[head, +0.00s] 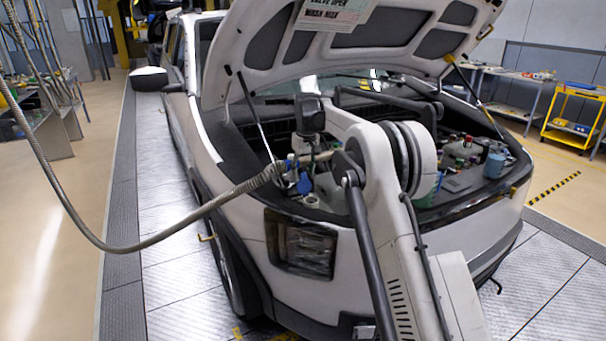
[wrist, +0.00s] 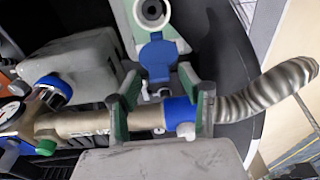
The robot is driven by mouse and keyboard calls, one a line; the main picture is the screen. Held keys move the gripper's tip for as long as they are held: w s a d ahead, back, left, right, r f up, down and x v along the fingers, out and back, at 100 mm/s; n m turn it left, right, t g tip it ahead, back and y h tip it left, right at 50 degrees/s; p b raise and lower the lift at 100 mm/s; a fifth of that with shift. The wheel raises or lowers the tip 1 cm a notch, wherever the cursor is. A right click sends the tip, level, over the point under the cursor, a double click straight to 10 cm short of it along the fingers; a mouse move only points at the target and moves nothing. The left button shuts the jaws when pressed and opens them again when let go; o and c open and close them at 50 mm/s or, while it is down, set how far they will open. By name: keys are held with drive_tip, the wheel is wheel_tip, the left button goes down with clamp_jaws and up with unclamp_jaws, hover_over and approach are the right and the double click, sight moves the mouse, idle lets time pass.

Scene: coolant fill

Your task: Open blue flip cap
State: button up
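In the wrist view, the blue flip cap (wrist: 158,58) is ahead of my gripper, beside a pale round filler neck (wrist: 152,12). The neck shows a dark opening, and the cap appears swung back from it. My gripper (wrist: 162,100) has its two green-and-grey fingers spread wide, with no cap between them. A metal filling nozzle (wrist: 85,122) with a blue collar (wrist: 180,112) lies across both fingers; I cannot tell whether they touch it.
A ribbed hose (wrist: 270,88) runs right from the nozzle; in the head view the hose (head: 190,222) hangs in a loop. The open hood (head: 350,30) is above the engine bay. A prop rod (head: 257,115) stands at left. A yellow cart (head: 575,115) stands far right.

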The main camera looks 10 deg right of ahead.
sight(300, 185)
wheel_tip(300, 185, up, 11)
drive_tip(key=s, duration=0.1)
drive_tip(key=shift+s+d, duration=0.15)
drive_tip(key=shift+d, duration=0.05)
